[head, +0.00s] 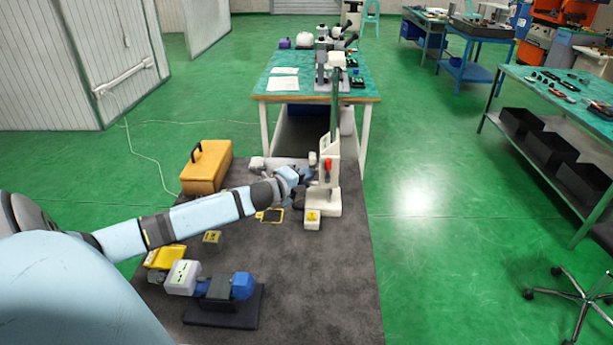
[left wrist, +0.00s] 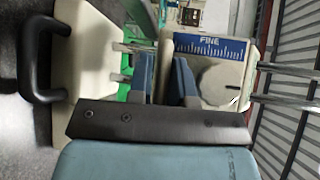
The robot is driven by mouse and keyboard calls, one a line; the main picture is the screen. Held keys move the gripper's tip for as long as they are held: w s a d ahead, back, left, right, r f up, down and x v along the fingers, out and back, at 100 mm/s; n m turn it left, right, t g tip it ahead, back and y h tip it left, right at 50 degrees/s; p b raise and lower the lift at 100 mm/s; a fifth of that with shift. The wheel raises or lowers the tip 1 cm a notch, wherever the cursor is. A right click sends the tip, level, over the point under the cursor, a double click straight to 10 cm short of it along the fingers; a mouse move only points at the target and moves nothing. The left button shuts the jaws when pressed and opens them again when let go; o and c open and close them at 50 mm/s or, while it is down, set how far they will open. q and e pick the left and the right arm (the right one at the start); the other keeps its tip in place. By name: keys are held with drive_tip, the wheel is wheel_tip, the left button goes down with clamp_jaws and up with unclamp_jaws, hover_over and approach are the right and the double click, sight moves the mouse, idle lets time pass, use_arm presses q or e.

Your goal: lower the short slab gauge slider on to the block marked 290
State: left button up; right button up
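A pale gauge (head: 322,200) with a dark green upright column stands towards the back of the dark mat; a red part (head: 327,165) shows on its front. My left gripper (head: 304,178) is at the left side of the gauge. My right gripper is not in view.
An orange case (head: 207,167) stands left of the gauge. A blue and white device (head: 225,287) on a dark base and a small yellow-marked block (head: 212,238) are nearer. The mat's right front (head: 325,290) is clear. A green-topped bench (head: 365,82) stands behind.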

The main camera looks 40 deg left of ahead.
use_arm(q)
drive_tip(key=shift+f, duration=0.2)
drive_tip(key=s+a+r+b, duration=0.1)
drive_tip(key=s+r, duration=0.1)
drive_tip(key=s, duration=1.1)
drive_tip(key=shift+s+r, duration=0.2)
drive_tip(key=shift+s, duration=0.1)
